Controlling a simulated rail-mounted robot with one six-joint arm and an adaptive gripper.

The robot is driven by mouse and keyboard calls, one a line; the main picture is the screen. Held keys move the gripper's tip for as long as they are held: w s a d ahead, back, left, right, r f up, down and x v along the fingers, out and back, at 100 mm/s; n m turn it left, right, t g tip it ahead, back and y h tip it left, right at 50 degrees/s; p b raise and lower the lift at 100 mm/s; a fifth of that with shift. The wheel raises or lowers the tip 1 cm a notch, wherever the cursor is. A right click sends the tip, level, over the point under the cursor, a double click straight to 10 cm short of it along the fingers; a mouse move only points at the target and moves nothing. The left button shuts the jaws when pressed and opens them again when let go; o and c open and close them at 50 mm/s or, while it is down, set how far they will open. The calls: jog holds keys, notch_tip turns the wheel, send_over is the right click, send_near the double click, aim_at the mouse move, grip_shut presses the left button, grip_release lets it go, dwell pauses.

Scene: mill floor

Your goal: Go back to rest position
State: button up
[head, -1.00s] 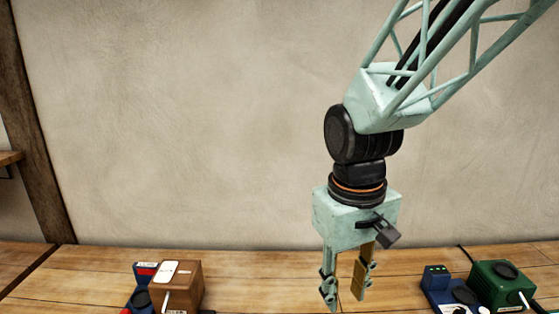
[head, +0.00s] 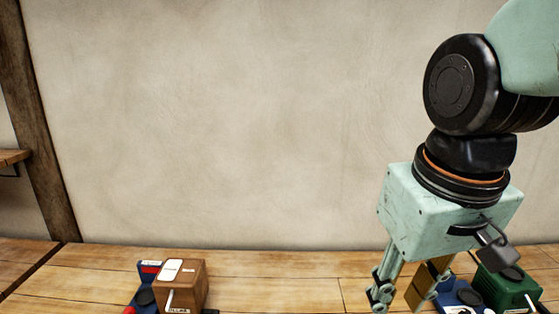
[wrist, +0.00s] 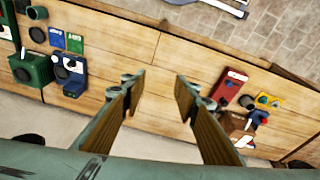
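My gripper (head: 401,296) hangs fingers-down above the wooden bench, at the lower right of the head view. Its pale green body and wood-lined fingers are visible. In the wrist view the two fingers (wrist: 160,84) are apart, with only bench planks seen between them and nothing held. The fingertips are cut close to the lower edge of the head view.
The bench (head: 310,285) is bare in the middle. A brown box (head: 185,287) with a lever and a blue device (head: 145,284) stand at left. A green box (head: 508,290) with a blue unit stands at right, partly behind my gripper. A plain wall is behind.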

jog(key=s+d+r+m+t, duration=0.1)
jog(key=s+d+r, duration=0.1)
jog(key=s, duration=0.7)
jog(key=shift+s+r+m+t, duration=0.15)
jog(key=shift+r+m+t, duration=0.15)
jog(key=shift+r, duration=0.25)
dwell(1.3)
